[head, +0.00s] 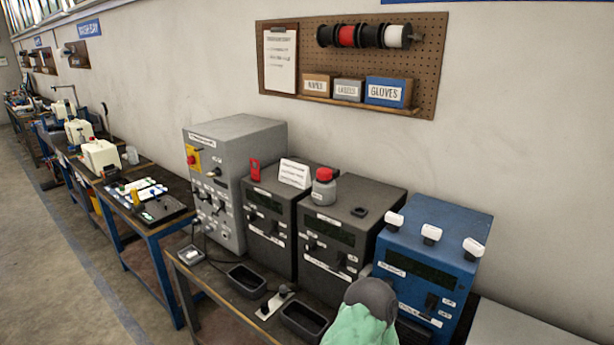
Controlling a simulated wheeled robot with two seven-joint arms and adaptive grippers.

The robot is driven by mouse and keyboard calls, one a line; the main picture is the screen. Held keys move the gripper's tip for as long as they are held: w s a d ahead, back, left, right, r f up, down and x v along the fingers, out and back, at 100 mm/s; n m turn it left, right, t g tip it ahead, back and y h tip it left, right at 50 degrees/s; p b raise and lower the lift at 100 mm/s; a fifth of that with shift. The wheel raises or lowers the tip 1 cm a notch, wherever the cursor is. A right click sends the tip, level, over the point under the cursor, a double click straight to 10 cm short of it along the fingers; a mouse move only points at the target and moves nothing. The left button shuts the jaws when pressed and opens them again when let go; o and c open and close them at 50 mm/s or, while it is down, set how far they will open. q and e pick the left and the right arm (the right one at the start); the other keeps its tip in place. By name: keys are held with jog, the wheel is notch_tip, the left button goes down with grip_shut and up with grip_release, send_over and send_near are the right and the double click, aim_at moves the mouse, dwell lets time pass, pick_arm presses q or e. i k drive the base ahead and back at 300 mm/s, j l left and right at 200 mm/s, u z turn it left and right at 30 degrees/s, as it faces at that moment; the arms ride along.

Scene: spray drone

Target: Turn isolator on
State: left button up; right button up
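A tall grey cabinet (236,170) stands at the left end of the near bench. On its front face, at the upper left, is a yellow plate with a red rotary knob (192,159), which looks like the isolator. Its exact setting is too small to read. Below and right of it are several small dark knobs and switches with white labels. No fingers of my left or right gripper show in the head view, and nothing touches the cabinet.
Right of the cabinet stand two dark boxes (275,223) (340,240) and a blue box (428,262) with white plugs on top. A grey bottle with red cap (323,187) stands on a dark box. Black trays (305,321) (247,280) lie in front. A pegboard (345,65) hangs above.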

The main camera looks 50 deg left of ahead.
aim_at(191, 160)
jog(key=u, duration=2.25)
jog(key=i+j+u, duration=0.2)
jog(key=i+j, duration=0.5)
jog(key=i, duration=0.15)
